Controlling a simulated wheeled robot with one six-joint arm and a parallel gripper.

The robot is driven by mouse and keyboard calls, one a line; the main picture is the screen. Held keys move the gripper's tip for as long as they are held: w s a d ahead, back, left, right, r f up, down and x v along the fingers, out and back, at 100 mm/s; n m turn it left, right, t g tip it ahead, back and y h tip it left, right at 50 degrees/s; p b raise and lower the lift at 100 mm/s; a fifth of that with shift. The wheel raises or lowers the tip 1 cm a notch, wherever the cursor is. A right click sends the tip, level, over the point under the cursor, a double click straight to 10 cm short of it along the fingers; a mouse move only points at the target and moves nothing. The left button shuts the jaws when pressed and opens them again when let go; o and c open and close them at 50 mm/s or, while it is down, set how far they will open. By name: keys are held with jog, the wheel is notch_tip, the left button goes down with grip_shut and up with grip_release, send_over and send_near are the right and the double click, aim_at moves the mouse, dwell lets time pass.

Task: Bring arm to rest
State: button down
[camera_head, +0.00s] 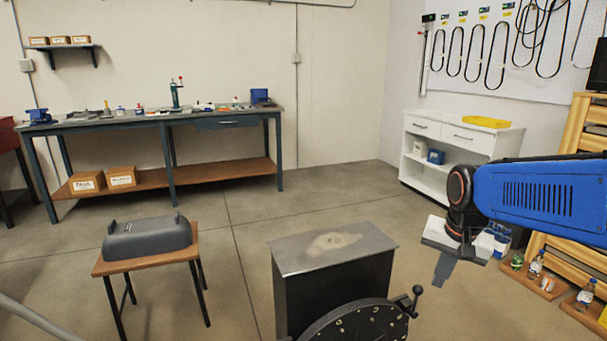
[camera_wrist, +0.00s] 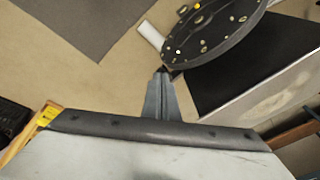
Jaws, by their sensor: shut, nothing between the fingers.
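My gripper (camera_head: 443,270) hangs at the end of my blue arm on the right of the head view, pointing down over open floor. Its fingers are together and hold nothing. The shut fingers (camera_wrist: 162,95) also show in the wrist view, in front of the round black disc (camera_wrist: 215,30). In the head view the gripper is to the right of the metal-topped cabinet (camera_head: 330,248) and of the round black disc (camera_head: 355,322) with a knobbed handle, apart from both.
A small table (camera_head: 150,262) with a dark grey cover (camera_head: 147,237) stands at the left. A long workbench (camera_head: 150,122) is at the back wall. A white cabinet (camera_head: 455,140) and wooden shelving (camera_head: 590,120) with bottles beside it are at the right.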

jog(key=s+a+f+n+t, duration=0.1)
jog(key=s+n, duration=0.2)
jog(key=s, duration=0.5)
jog(key=s+a+f+n+t, duration=0.1)
jog(key=s+n, duration=0.2)
jog(key=s, duration=0.6)
jog(key=shift+a+f, duration=0.2)
jog(key=shift+f, duration=0.1)
